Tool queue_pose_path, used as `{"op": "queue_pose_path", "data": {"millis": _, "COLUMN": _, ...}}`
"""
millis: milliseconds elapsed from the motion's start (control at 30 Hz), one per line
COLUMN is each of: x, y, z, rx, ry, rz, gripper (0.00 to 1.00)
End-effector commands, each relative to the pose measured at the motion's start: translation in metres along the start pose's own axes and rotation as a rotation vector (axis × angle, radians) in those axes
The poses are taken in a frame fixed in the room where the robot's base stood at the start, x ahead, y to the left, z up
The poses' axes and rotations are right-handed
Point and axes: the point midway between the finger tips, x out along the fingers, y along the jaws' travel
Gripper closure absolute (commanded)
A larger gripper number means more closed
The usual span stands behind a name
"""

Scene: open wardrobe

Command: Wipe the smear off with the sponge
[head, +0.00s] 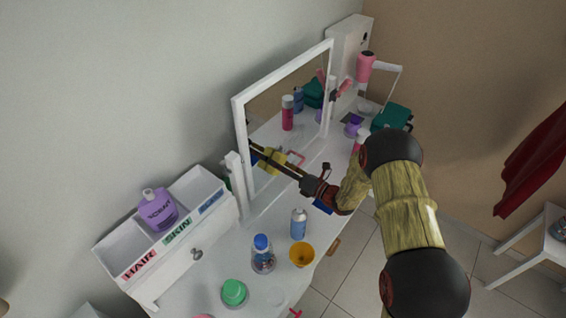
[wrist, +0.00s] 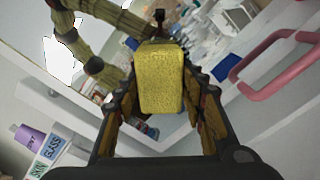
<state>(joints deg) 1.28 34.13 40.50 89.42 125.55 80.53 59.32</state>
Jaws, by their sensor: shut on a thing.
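My gripper (wrist: 160,95) is shut on a yellow sponge (wrist: 162,80), which sits between the two fingers in the wrist view. In the head view my arm reaches from the right to the framed mirror (head: 241,118), with the sponge (head: 272,161) at the lower left of the glass. The sponge's far face points at the mirror, and my arm shows reflected there in the wrist view. I cannot tell whether the sponge touches the glass. I cannot make out a smear; the sponge and gripper cover part of the glass.
The white table holds a blue-capped jar (head: 263,255), a blue-grey can (head: 299,224), an orange cup (head: 302,255) and a green-lidded jar (head: 234,293). A labelled organizer (head: 215,213) with a purple bottle (head: 158,210) stands left. A pink hair dryer (head: 366,68) is at the back.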

Motion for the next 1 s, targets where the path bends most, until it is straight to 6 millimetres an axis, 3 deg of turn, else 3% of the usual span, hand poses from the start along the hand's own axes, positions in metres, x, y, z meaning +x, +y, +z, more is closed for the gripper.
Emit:
{"op": "queue_pose_path", "data": {"millis": 367, "x": 0.000, "y": 0.013, "z": -0.009, "rx": -0.001, "ry": -0.001, "rz": 0.001, "gripper": 0.80}}
{"op": "queue_pose_path", "data": {"millis": 1000, "x": 0.003, "y": -0.012, "z": 0.018, "rx": -0.003, "ry": -0.003, "rz": 0.001, "gripper": 0.80}}
